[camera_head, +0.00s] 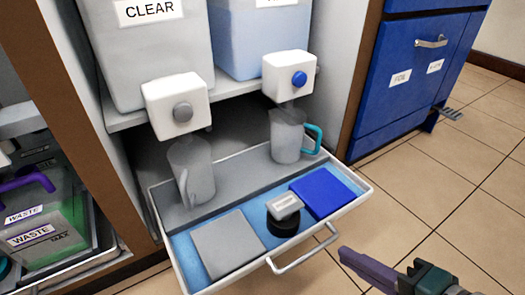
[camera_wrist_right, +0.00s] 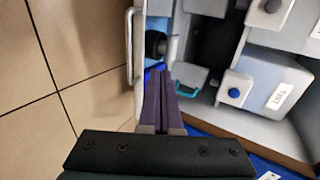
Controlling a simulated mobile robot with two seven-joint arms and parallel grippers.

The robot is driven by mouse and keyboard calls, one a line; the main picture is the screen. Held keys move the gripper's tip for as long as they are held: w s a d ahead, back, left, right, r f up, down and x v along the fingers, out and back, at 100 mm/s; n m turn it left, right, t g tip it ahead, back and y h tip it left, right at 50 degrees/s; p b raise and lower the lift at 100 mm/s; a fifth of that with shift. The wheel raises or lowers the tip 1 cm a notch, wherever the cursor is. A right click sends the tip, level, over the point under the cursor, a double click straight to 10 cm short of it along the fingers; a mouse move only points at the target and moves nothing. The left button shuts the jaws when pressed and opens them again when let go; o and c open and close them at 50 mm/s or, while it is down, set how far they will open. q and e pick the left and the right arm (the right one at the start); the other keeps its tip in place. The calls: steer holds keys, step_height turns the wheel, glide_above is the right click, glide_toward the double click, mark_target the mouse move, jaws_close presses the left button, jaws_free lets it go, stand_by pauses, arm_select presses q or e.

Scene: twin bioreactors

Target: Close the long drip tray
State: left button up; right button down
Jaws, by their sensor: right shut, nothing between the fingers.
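The long drip tray (camera_head: 163,220) is pulled out like a drawer below the two dispensers, with a blue liner and a bar handle (camera_head: 303,252) on its front. In it are a grey jug (camera_head: 192,170), a jug with a teal handle (camera_head: 287,137), a grey flat block (camera_head: 228,244), a blue flat block (camera_head: 320,195) and a dark round item with a small labelled box (camera_head: 285,205). My right gripper (camera_head: 345,256) is shut and empty, in front of the tray and right of its handle. The tray handle also shows in the right wrist view (camera_wrist_right: 130,45). My left gripper is out of view.
A blue cabinet (camera_head: 410,75) with a metal handle stands at the right. At the left, a green waste container (camera_head: 50,240) sits in another bay. Tiled floor (camera_head: 440,190) lies clear in front and right of the tray.

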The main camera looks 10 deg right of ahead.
steer(key=f, duration=0.1)
steer(key=b, duration=0.6)
glide_above(309, 257)
step_height(309, 257, down, 5)
steer(key=shift+r, duration=0.1)
steer(key=w, duration=0.1)
steer(key=w+a+b, duration=0.1)
steer(key=w, duration=0.1)
steer(key=shift+w+a+r+b, duration=0.2)
steer(key=shift+w+r+b, duration=0.1)
steer(key=shift+w, duration=0.1)
steer(key=shift+a, duration=0.1)
